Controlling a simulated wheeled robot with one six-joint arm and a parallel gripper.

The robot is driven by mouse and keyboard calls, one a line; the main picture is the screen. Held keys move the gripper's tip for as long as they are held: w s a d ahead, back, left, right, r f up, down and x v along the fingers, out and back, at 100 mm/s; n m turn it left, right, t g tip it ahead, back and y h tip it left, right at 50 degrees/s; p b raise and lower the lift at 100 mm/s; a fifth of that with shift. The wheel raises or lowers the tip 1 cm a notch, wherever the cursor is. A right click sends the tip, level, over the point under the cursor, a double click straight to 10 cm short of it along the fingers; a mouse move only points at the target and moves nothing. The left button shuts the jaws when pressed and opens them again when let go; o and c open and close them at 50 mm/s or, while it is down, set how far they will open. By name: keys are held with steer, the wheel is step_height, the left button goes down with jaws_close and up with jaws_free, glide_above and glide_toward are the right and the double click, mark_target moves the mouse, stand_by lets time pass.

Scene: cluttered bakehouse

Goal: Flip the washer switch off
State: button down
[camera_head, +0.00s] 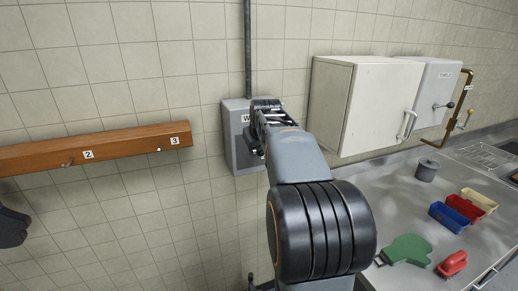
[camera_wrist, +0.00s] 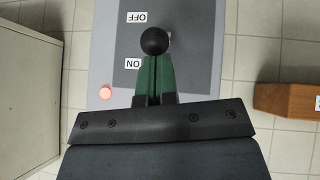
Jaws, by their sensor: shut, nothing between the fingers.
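The washer switch box (camera_head: 237,150) is a grey box on the tiled wall in the head view, its label mostly hidden behind my arm. In the wrist view, its face (camera_wrist: 200,50) appears upside down, with an OFF label (camera_wrist: 136,17) at the top and an ON label (camera_wrist: 133,63) below. A round black switch knob (camera_wrist: 154,40) sits between the two label heights. A small pinkish-red lamp (camera_wrist: 105,92) looks lit. My gripper (camera_wrist: 154,62) is shut and empty, its green fingertips right at the knob. I cannot tell whether they touch it.
A vertical conduit (camera_head: 247,45) runs up from the box. A cream wall cabinet (camera_head: 345,105) is to the right, above a steel counter (camera_head: 390,215) with coloured bins and a green mitt (camera_head: 408,250). A wooden peg rail (camera_head: 120,142) is on the left.

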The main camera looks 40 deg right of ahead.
steer(key=shift+s+f+t+b, duration=0.2)
steer(key=shift+t+b, duration=0.3)
steer(key=shift+b, duration=0.5)
step_height(320, 180, down, 6)
steer(key=s+t+h+b, duration=0.2)
steer(key=t+b, duration=0.5)
steer(key=b, duration=2.1)
steer(key=shift+a+m+h, duration=0.3)
steer(key=shift+m+h, duration=0.1)
steer(key=shift+t+b, duration=0.4)
steer(key=shift+b, duration=0.4)
steer(key=shift+r, duration=0.2)
steer(key=r+v, duration=0.3)
steer(key=v, duration=0.9)
steer(key=shift+a+p, duration=0.35)
steer(key=shift+p, duration=0.05)
